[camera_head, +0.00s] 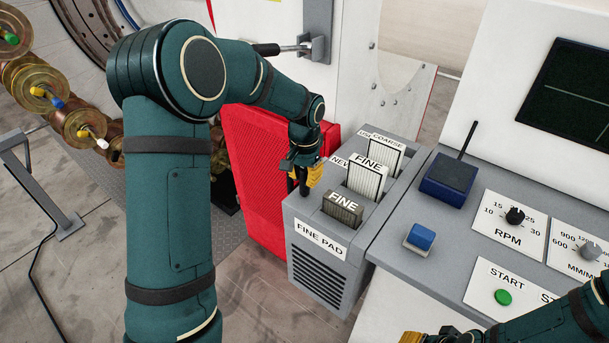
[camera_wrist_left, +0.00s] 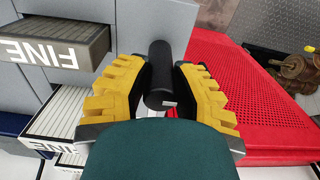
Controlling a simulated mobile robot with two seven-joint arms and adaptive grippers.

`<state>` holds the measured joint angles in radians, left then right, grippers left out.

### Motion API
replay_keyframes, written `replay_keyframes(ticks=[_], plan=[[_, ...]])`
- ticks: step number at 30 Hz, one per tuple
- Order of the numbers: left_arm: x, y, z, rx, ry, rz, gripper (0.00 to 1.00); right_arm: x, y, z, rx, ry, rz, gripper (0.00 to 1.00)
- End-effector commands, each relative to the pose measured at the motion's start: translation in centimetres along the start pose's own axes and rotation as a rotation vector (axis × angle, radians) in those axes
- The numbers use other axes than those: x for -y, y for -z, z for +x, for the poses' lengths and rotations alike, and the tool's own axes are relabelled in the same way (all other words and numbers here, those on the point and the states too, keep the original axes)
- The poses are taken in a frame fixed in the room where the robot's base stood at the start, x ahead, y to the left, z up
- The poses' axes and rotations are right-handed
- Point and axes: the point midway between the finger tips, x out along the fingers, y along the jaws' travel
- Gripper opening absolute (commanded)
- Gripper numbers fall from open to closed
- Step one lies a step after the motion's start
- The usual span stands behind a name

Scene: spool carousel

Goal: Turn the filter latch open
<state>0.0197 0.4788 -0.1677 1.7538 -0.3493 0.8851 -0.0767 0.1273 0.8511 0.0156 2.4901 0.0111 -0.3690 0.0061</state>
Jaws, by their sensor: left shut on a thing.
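The filter latch (camera_wrist_left: 160,78) is a black round knob on the side of the grey filter box (camera_head: 322,275), with a small white mark on its end. My left gripper (camera_head: 307,180) is shut on it, one yellow-padded finger on each side; the left wrist view shows this grip (camera_wrist_left: 159,88). In the head view my gripper mostly hides the latch. A dark used pad marked FINE (camera_head: 343,208) and a pale pad marked FINE (camera_head: 367,178) stand in slots of the box. My right gripper (camera_head: 413,338) shows only in part at the bottom edge, its jaws not readable.
A red perforated panel (camera_head: 262,170) stands close beside my left gripper. To the right is a console with a blue button (camera_head: 420,237), a radio-like blue box (camera_head: 448,178), an RPM knob (camera_head: 515,215) and a green start button (camera_head: 503,297). Spools (camera_head: 85,125) hang at the left.

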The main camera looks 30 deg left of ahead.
Motion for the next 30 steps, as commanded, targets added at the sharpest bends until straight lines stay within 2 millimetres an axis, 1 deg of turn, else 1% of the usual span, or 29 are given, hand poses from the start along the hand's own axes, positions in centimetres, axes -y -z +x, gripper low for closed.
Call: replay_keyframes(ticks=[3, 4, 5, 6, 15, 19, 23, 30], plan=[[0.0, 0.0, 0.1, 0.002, -0.001, -0.001, 0.00, 0.0, 0.0, 0.0, 0.000, 0.000, 0.000, 0.47], [0.0, 0.0, 0.1, 0.002, -0.001, -0.001, 0.33, 0.0, 0.0, 0.0, 0.000, 0.000, 0.000, 0.47], [0.0, 0.0, 0.1, 0.002, -0.001, -0.001, 0.44, 0.0, 0.0, 0.0, 0.000, 0.000, 0.000, 0.47], [0.0, 0.0, 0.1, 0.002, -0.001, 0.000, 0.58, 0.0, 0.0, 0.0, 0.000, 0.000, 0.000, 0.47], [0.0, 0.0, 0.0, 0.001, 0.000, 0.000, 0.59, 0.0, 0.0, 0.0, 0.000, 0.000, 0.000, 0.47], [0.0, 0.0, -0.7, -0.001, 0.000, 0.000, 0.59, 0.0, 0.0, 0.0, 0.000, 0.000, 0.000, 0.47], [0.0, 0.1, -2.6, -0.005, 0.001, 0.000, 0.59, 0.0, 0.0, 0.0, 0.000, 0.000, 0.000, 0.47], [0.0, 0.1, -7.6, -0.004, 0.000, 0.000, 0.59, 0.0, 0.0, 0.0, 0.000, 0.000, 0.000, 0.47]])
